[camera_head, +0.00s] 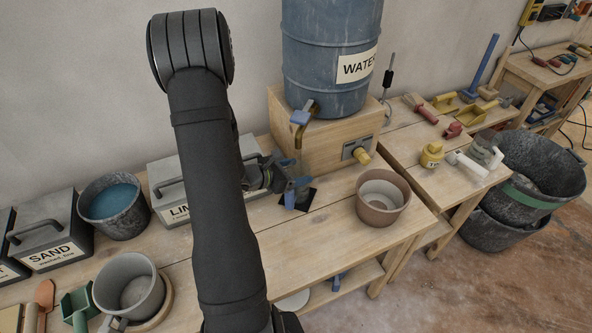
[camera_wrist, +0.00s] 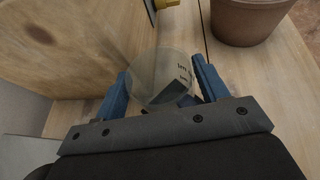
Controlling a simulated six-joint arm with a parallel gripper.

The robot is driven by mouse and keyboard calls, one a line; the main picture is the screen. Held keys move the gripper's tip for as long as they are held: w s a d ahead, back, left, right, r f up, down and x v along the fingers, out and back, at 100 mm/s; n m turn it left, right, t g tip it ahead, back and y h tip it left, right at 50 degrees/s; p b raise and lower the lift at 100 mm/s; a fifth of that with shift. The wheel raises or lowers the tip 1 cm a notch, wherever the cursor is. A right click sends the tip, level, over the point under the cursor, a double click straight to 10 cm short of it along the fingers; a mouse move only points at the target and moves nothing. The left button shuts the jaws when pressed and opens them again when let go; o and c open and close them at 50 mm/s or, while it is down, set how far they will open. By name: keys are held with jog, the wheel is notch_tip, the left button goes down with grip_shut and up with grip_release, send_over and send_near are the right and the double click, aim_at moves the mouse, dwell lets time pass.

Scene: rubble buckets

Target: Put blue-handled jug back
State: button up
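My gripper (camera_head: 287,192) is low over the bench in front of the water barrel's wooden stand. In the wrist view its two blue fingers (camera_wrist: 160,82) stand wide apart. A clear, round vessel (camera_wrist: 160,72) with dark print on its side lies between and just beyond the fingertips. I cannot tell whether the fingers touch it. It looks like the jug, but I cannot make out a blue handle against the blue fingers. In the head view I cannot pick the vessel out. A dark square patch (camera_head: 309,199) lies on the bench beside the gripper.
A brown pot (camera_head: 383,206) stands right of my gripper, also in the wrist view (camera_wrist: 250,18). A grey bucket with blue water (camera_head: 112,206) and a grey mug (camera_head: 129,284) are left.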

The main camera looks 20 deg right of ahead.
jog(key=shift+o, duration=1.3)
jog(key=shift+r, duration=0.15)
jog(key=shift+a+r, duration=0.15)
jog(key=shift+a, duration=0.15)
jog(key=v, duration=1.1)
jog(key=shift+a, duration=0.15)
jog(key=shift+s, duration=0.1)
